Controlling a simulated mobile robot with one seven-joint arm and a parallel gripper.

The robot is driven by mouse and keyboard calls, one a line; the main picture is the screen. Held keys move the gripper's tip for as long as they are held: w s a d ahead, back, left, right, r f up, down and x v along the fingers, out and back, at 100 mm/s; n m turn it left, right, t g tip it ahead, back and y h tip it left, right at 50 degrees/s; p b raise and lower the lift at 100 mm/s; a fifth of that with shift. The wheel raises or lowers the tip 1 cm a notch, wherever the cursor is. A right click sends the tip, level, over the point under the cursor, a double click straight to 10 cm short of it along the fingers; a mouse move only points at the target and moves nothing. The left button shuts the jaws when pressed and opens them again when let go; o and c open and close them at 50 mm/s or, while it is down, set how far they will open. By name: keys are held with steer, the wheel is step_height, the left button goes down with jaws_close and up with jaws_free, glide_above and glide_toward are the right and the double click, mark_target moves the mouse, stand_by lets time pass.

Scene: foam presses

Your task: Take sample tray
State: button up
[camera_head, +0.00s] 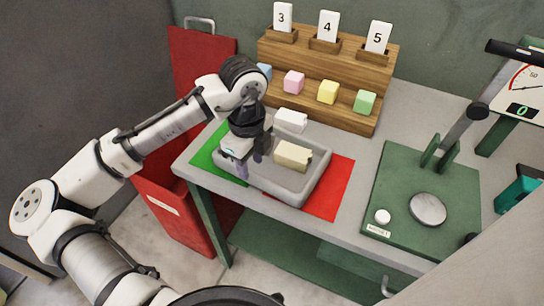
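The grey sample tray (312,189) lies on the bench, partly over a green mat (207,152) on its left and a red mat (337,185) on its right. A beige foam block (292,154) sits in the tray. My gripper (249,163) points down over the tray's left end. Its dark fingers look spread apart, with a gap between them, and nothing shows held. My gripper hides part of the tray's left wall, and I cannot tell whether the fingers touch it.
A white block (291,120) stands just behind the tray. A wooden rack (318,106) with coloured cubes and numbered cards stands at the back. A green press (408,215) with a round plate and gauge is at the right. A red bin (178,213) is below left.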

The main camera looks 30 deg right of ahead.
mark_target(254, 174)
steer(key=shift+w+d+f+p, duration=0.15)
steer(key=shift+f+p, duration=0.25)
steer(key=shift+f, duration=0.95)
steer(key=shift+w+d+f+p, duration=0.1)
steer(key=shift+d+f+p, duration=0.2)
steer(key=shift+f, duration=1.05)
steer(key=shift+a, duration=0.1)
jaws_close()
